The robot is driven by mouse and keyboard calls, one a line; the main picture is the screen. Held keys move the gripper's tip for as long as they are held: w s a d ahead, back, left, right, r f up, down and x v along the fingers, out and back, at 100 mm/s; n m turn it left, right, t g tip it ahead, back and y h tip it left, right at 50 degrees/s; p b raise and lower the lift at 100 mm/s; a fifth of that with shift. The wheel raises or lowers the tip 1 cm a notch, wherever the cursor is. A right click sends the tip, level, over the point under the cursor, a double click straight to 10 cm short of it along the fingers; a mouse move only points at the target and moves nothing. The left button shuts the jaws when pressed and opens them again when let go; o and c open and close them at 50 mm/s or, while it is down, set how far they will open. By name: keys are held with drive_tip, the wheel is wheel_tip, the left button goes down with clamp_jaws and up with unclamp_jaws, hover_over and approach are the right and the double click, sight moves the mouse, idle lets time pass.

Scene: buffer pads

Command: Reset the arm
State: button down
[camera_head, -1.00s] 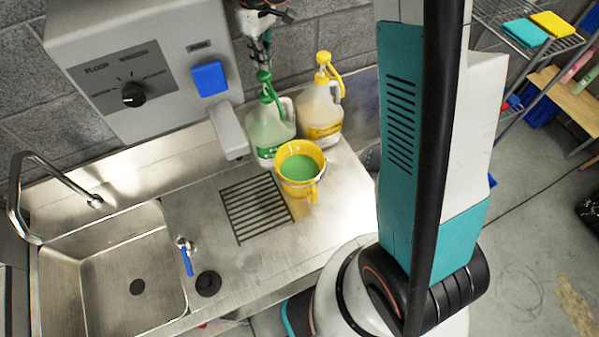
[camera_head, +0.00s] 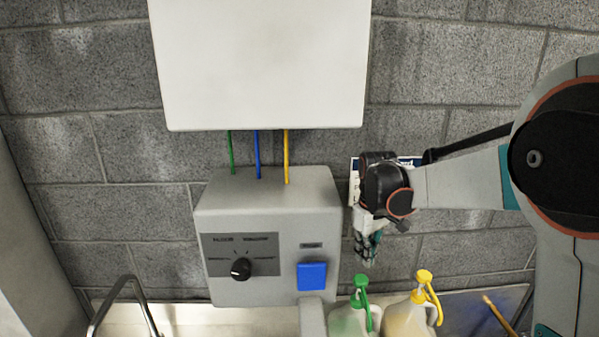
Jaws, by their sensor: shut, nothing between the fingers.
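My gripper (camera_head: 366,252) hangs at the end of my arm, right of the grey dispenser box and above the green-capped jug. It points down, is shut and holds nothing. My arm comes in from the right side of the picture and is bent, with the wrist in front of the block wall. The gripper looks apart from the pump tops, though the exact gap is hard to tell.
The grey dispenser (camera_head: 270,235) has a black knob (camera_head: 240,268) and a blue button (camera_head: 311,276). A white cabinet (camera_head: 260,65) is above it. A green-capped jug (camera_head: 350,320) and a yellow-capped jug (camera_head: 408,318) stand below. A faucet (camera_head: 125,290) is at lower left.

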drive_tip(key=s+f+m+t+b, duration=0.3)
drive_tip(key=s+f+b, duration=0.6)
drive_tip(key=s+b, duration=0.3)
drive_tip(key=s+f+m+t+b, duration=0.2)
drive_tip(key=s+f+t+b, duration=0.2)
drive_tip(key=s+f+b, duration=0.6)
drive_tip(key=s+b, duration=0.3)
drive_tip(key=shift+s+m, duration=0.35)
drive_tip(key=shift+m, duration=0.05)
